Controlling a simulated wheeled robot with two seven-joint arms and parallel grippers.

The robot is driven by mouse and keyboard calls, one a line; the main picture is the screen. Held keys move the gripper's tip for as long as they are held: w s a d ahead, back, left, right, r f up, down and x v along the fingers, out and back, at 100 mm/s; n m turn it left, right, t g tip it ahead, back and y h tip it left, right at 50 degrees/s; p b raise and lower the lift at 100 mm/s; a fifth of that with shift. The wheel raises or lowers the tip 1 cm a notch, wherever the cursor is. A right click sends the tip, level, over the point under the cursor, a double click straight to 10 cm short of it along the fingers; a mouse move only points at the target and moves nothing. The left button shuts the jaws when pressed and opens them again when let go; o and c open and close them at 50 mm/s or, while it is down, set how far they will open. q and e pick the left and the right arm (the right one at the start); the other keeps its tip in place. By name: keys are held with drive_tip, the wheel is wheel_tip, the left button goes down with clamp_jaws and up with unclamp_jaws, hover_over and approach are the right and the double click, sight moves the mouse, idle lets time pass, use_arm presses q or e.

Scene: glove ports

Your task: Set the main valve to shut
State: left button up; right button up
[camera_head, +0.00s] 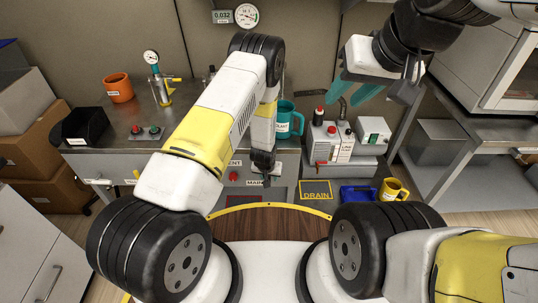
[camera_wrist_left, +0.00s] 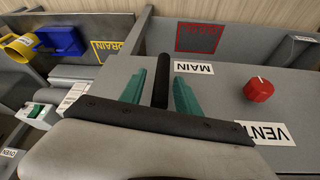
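The main valve shows in the left wrist view as a black bar-shaped handle (camera_wrist_left: 161,82) on a grey panel, beside the MAIN label (camera_wrist_left: 193,67). The bar runs up and down in that picture; whether this is its shut position I cannot tell. My left gripper (camera_wrist_left: 160,88) has its two teal fingers on either side of the handle, with a narrow gap at each side. In the head view my left gripper (camera_head: 263,172) is at the bench front, above the MAIN label (camera_head: 256,183), and hides the handle. My right gripper (camera_head: 357,92) is raised, open and empty.
A red knob (camera_wrist_left: 259,89) sits beside the VENT label (camera_wrist_left: 268,133) on the same panel. A yellow DRAIN frame (camera_head: 315,190), a blue tray (camera_head: 357,195) and a yellow mug (camera_head: 392,190) lie to the right. A teal mug (camera_head: 287,120) stands on the bench above.

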use_arm(q)
drive_tip(key=shift+c, duration=0.5)
clamp_jaws()
idle(1.0)
